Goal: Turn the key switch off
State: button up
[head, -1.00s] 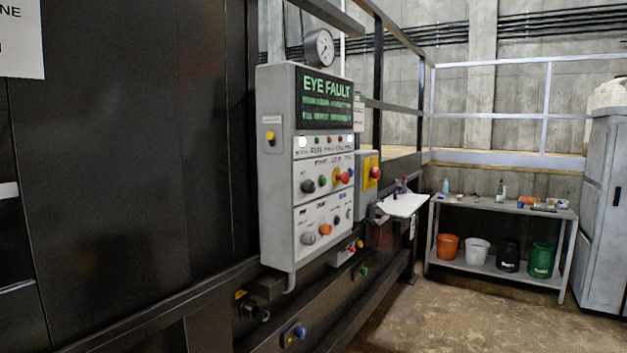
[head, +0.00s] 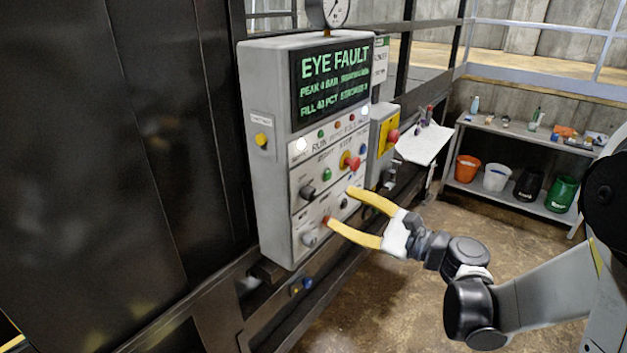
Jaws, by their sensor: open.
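The grey control panel (head: 270,215) stands left of centre, with a green-lettered screen (head: 333,72) reading EYE FAULT. Its front carries a black knob (head: 307,192), a green button (head: 327,174), a red mushroom button (head: 350,163), a lower grey knob (head: 309,239) and a small dark control (head: 344,203). I cannot tell which control is the key switch; the labels are too small. My gripper (head: 342,208) is open and empty, its two yellow fingers pointing at the lower right of the panel front. One fingertip overlaps an orange control (head: 326,221); contact is unclear.
A yellow box with a red button (head: 392,136) sits right of the panel, beside a white sheet (head: 424,144). A yellow knob (head: 261,139) is on the panel's left side. A shelf (head: 520,205) with several buckets stands behind. Floor is clear between.

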aim_at(314, 196)
jog(key=x, duration=0.9)
jog(key=shift+w+a, duration=0.1)
jog(key=shift+a, duration=0.15)
grip_shut()
